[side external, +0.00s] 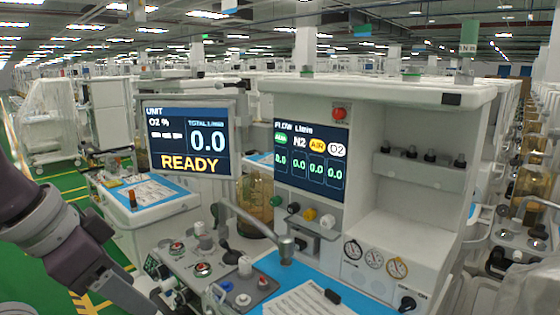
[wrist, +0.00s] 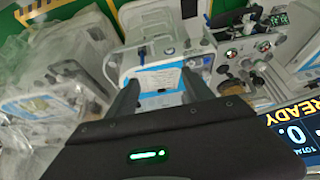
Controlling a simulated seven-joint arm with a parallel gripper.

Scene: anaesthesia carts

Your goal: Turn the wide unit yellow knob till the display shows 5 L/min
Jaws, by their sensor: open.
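The wide unit (side external: 400,120) stands at the centre right in the side view. Its yellow knob (side external: 310,214) sits in a row below the flow display (side external: 311,162), between a black knob (side external: 293,208) and a white knob (side external: 327,221). The unit screen (side external: 188,137) reads total 0.0 and READY. In the wrist view my gripper (wrist: 160,76) is open and empty, its two fingers apart above the carts. The yellow knob cannot be made out there. No fingertips show in the side view.
A bent metal arm (side external: 255,225) rises in front of the knob row's left side. A blue worktop (side external: 275,285) with a paper sheet lies below. Gauges (side external: 374,258) are at the right. A covered cart (side external: 50,120) stands at the left, with green floor between.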

